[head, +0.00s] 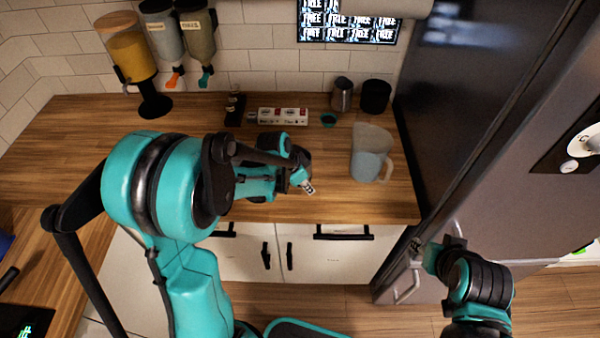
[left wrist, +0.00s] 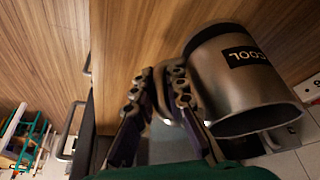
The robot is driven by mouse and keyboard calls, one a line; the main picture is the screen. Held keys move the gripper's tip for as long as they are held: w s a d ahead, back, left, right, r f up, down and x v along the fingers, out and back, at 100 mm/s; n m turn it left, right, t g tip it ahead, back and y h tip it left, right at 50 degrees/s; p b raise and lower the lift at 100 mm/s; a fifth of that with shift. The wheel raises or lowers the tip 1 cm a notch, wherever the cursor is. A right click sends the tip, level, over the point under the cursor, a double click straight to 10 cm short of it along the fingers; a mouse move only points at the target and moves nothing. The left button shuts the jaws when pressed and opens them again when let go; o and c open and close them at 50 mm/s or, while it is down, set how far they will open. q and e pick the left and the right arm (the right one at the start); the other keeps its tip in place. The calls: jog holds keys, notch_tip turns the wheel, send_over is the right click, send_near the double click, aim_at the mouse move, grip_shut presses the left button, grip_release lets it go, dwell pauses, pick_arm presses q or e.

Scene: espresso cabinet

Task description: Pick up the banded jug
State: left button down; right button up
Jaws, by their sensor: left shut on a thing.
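The banded jug (left wrist: 240,85) is a brushed-metal vessel in the left wrist view, with a dark band round its base and a dark label with pale letters. My left gripper (left wrist: 160,100) is shut on its handle, and the jug's body is beside the fingers on the right. In the head view my left gripper (head: 305,183) is over the front of the wooden counter. My arm hides the jug there, and I cannot tell whether it touches the counter. My right gripper (head: 418,250) is low by the fridge, its finger opening unclear.
A pale blue jug (head: 371,155) stands right of my left gripper. Behind are a metal tumbler (head: 342,95), a black cup (head: 376,96) and a white power strip (head: 283,115). Dispensers (head: 130,58) line the back left. The fridge (head: 480,130) bounds the right. The counter's left is clear.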

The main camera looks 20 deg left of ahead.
pick_arm(q)
jog(key=shift+r, duration=0.2)
jog(key=shift+r+p, duration=0.4)
jog(key=shift+r, duration=0.45)
jog(key=shift+d+r+p, duration=0.2)
jog(key=shift+r+p, duration=0.05)
jog(key=shift+r, duration=0.4)
jog(key=shift+d+r+p, duration=0.15)
jog(key=shift+r+p, duration=0.05)
jog(key=shift+r, duration=0.4)
jog(key=d+r+p, duration=0.2)
jog(key=d+r, duration=0.4)
jog(key=d, duration=0.5)
jog(key=shift+s+r, duration=0.15)
